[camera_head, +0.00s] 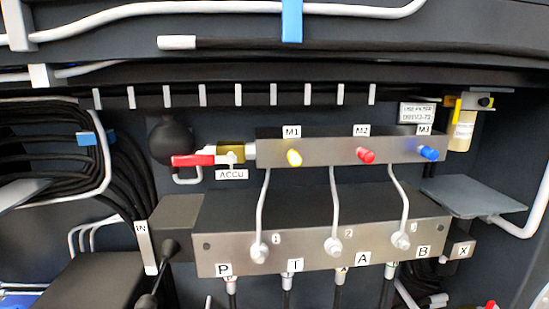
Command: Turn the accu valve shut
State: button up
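The accu valve has a brass body (231,152) above an "ACCU" label (231,175), left of the grey M1–M3 block. Its red lever (193,160) points left from the body, about level and roughly in line with the block. A dark round accumulator (172,140) sits behind the lever at the left. My gripper is not in view, and nothing is seen touching the lever.
Black hoses (50,150) bunch at the left; a grey plate (475,197) is at the right.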

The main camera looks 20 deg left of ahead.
aim_at(198, 160)
jog(key=u, duration=1.35)
